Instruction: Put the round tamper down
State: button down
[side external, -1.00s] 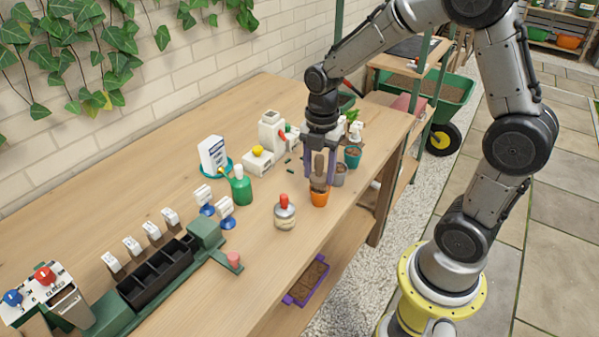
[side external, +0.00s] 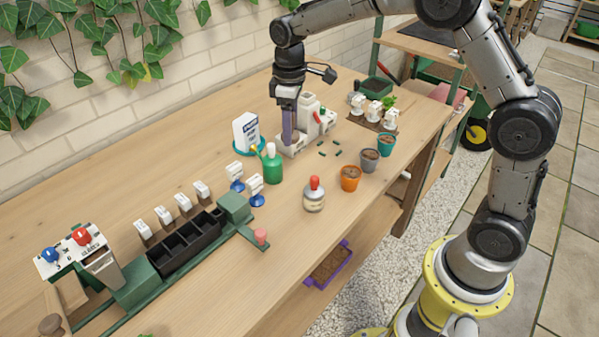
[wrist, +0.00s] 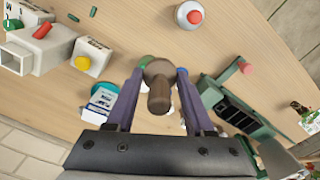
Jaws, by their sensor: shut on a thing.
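The round tamper (wrist: 158,88), a brown wooden piece with a rounded end, is held between the two purple fingers of my gripper (wrist: 156,78) in the wrist view. My gripper (side external: 288,140) shows in the side view over the back part of the bench, pointing down, in front of the white boxy device. The tamper is hard to make out in the side view, so I cannot tell whether its lower end touches anything.
A white device (side external: 309,108) and a white labelled container (side external: 246,131) stand close by. A green bottle (side external: 272,165), a red-topped jar (side external: 314,196) and an orange pot (side external: 350,179) stand nearer. A green trough unit (side external: 145,285) lies at left. Bare wood (side external: 200,150) shows at the back.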

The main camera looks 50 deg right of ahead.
jog(key=shift+s+r+m, duration=0.1)
jog(key=shift+m, duration=0.8)
jog(key=shift+s+f+m, duration=0.1)
jog(key=shift+f+m, duration=0.15)
jog(key=shift+m, duration=0.05)
notch_tip(320, 180, down, 8)
jog(key=s+m, duration=0.2)
jog(key=m, duration=0.1)
notch_tip(320, 180, up, 7)
jog(key=w+d+m, duration=0.3)
jog(key=w+m, duration=0.9)
jog(key=w, duration=0.4)
notch_tip(320, 180, down, 15)
jog(key=shift+w+r, duration=0.1)
jog(key=shift+f, duration=0.2)
jog(key=c, duration=0.6)
grip_release()
jog(key=shift+o, duration=0.2)
